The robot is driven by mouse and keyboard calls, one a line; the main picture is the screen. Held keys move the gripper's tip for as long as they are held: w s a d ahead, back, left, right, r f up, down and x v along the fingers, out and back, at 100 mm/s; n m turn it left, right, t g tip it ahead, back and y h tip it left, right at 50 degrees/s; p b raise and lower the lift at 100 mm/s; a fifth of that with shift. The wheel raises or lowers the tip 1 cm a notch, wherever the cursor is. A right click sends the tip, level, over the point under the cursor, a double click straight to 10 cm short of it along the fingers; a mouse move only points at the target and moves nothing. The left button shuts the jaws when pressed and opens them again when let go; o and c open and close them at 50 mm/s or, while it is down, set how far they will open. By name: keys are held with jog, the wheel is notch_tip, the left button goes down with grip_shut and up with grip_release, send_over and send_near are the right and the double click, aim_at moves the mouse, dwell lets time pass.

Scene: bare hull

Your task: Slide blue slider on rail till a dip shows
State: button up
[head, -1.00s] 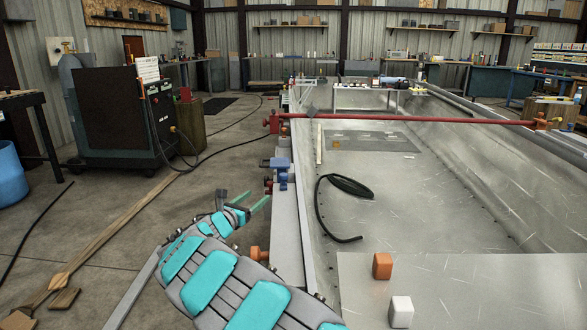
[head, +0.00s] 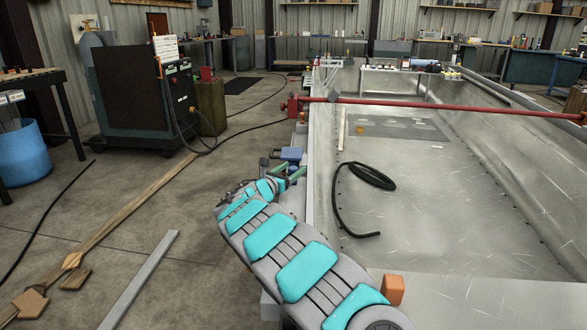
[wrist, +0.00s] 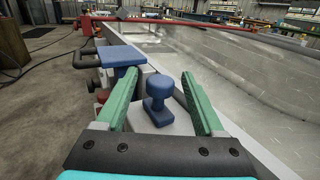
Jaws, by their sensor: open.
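A blue knob (wrist: 159,97) with a round top and narrower neck stands upright on a pale grey surface in the wrist view. A blue block (wrist: 120,53) with a dark handle on its left sits just beyond it. I cannot tell whether knob and block are joined, or which is the slider. The block also shows in the head view (head: 291,154), beside the hull edge. My gripper (wrist: 160,74) is open, its green fingers on either side of the knob with visible gaps. In the head view my gripper (head: 289,170) is just short of the block. No dip is discernible.
A red bar (head: 430,109) crosses the hull beyond the block. A black hose (head: 350,205) lies on the hull floor (head: 440,210) to the right. An orange block (head: 393,290) is near my arm. A dark green machine (head: 150,95) stands left on open concrete floor.

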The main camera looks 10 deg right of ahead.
jog(key=shift+w+d, duration=0.3)
jog(key=shift+d, duration=0.05)
grip_shut()
dwell(0.4)
dwell(0.9)
